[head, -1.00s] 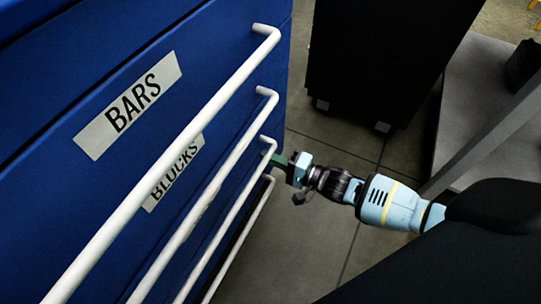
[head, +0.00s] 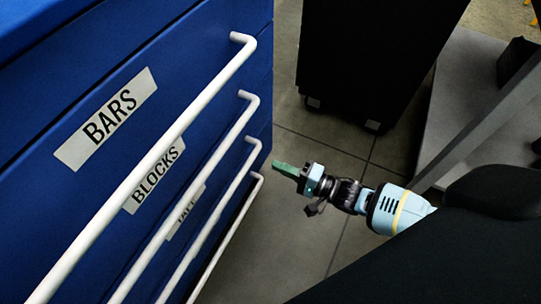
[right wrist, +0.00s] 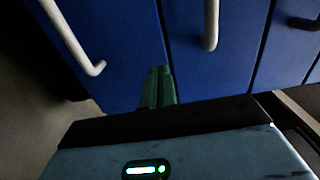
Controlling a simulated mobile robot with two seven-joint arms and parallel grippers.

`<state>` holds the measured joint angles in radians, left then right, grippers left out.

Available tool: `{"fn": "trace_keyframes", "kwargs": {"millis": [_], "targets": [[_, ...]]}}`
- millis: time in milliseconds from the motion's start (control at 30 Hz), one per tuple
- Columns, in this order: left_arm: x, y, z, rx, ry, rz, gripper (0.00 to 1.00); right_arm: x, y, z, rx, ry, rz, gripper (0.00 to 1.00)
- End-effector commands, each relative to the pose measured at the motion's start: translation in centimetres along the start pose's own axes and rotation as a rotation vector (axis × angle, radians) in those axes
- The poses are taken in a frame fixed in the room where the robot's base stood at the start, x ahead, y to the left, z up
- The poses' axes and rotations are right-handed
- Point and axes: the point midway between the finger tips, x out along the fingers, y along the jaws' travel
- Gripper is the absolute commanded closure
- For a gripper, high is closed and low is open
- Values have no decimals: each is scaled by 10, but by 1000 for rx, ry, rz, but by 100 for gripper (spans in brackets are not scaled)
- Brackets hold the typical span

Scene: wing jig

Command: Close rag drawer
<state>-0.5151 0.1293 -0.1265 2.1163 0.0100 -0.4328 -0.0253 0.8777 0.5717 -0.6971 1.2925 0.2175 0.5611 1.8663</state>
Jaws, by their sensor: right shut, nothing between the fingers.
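A blue drawer cabinet (head: 40,120) fills the left of the head view, with white bar handles. The upper labels read BARS (head: 105,118) and BLOCKS (head: 154,174). A third label (head: 185,212) is mostly hidden behind a handle, and no label reading rags shows. The visible fronts look roughly flush. My right gripper (head: 280,168), with green fingers, is shut and empty, just right of the lower handles' ends and apart from them in the head view. In the right wrist view its fingers (right wrist: 158,88) are together before the blue drawer fronts (right wrist: 215,70). My left gripper is not in view.
A dark cabinet on casters (head: 365,60) stands behind, across a strip of tiled floor (head: 290,225). A grey platform (head: 465,110) with a slanting grey beam (head: 485,125) is at the right. Floor between the blue cabinet and my right arm is clear.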

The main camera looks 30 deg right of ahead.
Motion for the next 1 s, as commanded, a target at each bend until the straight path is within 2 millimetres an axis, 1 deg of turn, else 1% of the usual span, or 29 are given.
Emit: {"fn": "trace_keyframes", "kwargs": {"millis": [33, 200, 300, 400, 567, 867, 933, 1000], "targets": [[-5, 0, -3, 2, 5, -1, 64, -11, -2, 0, 0, 0, 1, 100], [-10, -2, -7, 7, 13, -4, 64, -42, -2, 0, 0, -1, 0, 100], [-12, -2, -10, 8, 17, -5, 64, -54, -1, 0, -1, -1, 0, 100], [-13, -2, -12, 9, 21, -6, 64, -62, -1, 0, 0, -1, -2, 100], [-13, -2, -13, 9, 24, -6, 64, -66, 0, 0, 0, -1, -2, 100], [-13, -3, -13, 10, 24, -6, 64, -66, 0, 0, 1, -1, -1, 100], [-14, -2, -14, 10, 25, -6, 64, -66, -2, 0, 0, -1, -2, 100], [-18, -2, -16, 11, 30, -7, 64, -66, -10, 0, -3, -1, -6, 100]]}}
